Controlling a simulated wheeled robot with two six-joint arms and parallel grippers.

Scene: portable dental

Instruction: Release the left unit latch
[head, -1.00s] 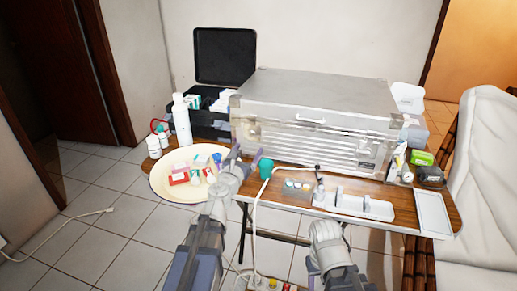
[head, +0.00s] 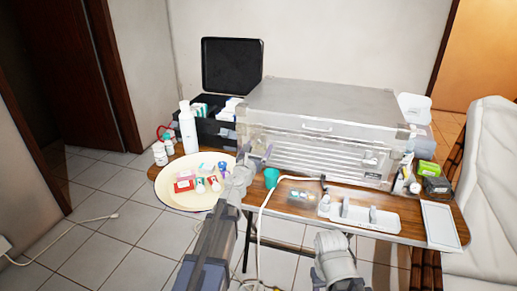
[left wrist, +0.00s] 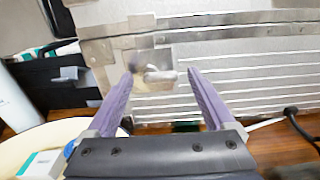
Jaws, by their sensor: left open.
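The silver metal case, the portable unit (head: 310,118), stands closed on the wooden table. Its left latch (left wrist: 158,74) shows in the left wrist view as a small metal piece on the front face, between and beyond my finger tips. My left gripper (head: 258,155) is open and empty, in front of the case's left front; it also shows in the left wrist view (left wrist: 162,78). I cannot tell whether the fingers touch the case. In the head view the gripper hides the left latch. A right latch (head: 371,158) is on the case's right front. My right arm is low, its fingertips not clearly seen.
A cream round tray (head: 165,194) with small boxes is left of the gripper. A white bottle (head: 187,130) and an open black case (head: 232,66) stand behind it. A teal cup (head: 271,177), a hose and a white instrument tray (head: 360,216) lie along the table's front.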

